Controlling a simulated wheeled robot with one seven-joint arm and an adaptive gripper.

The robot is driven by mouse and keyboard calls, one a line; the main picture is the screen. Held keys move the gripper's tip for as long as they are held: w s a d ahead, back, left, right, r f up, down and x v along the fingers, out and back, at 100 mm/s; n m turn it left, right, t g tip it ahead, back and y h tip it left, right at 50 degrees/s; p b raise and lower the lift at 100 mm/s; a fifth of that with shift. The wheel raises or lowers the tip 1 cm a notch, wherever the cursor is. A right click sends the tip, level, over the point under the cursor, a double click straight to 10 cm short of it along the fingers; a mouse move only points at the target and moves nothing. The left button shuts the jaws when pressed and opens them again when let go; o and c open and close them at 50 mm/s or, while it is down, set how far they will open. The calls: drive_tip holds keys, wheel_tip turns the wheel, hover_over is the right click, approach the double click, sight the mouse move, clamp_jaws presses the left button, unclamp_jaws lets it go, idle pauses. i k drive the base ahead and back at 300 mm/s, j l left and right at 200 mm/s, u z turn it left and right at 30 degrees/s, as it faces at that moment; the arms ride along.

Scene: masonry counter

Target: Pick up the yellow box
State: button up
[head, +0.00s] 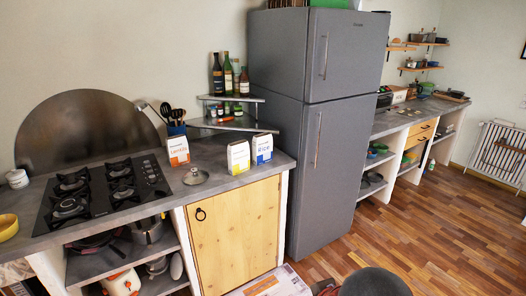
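The yellow box (238,157) is a small upright carton, white with yellow parts. It stands on the grey counter (215,178) near its right end, left of the refrigerator. A white and blue box (263,149) stands close to its right, and a white and orange box (178,152) stands further to its left. My gripper cannot be made out in the head view. A dark rounded shape at the bottom edge seems to be part of my arm.
A metal lid (196,177) lies left of the yellow box, and a black gas hob (103,194) is further left. A corner shelf (230,112) with bottles stands behind. The tall grey refrigerator (310,130) bounds the counter's right. Wooden floor (430,220) is open at right.

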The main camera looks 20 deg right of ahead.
sight(238, 152)
drive_tip(key=i+l+u, duration=0.1)
drive_tip(key=i+l, duration=0.5)
drive_tip(key=i+l+u, duration=0.15)
drive_tip(key=i+l, duration=0.4)
drive_tip(key=l, duration=0.25)
drive_tip(key=i+l+u, duration=0.15)
drive_tip(key=l, duration=0.25)
drive_tip(key=i+l+u, duration=0.1)
drive_tip(key=i+l, duration=0.5)
drive_tip(key=l, duration=0.25)
drive_tip(key=j+u, duration=0.05)
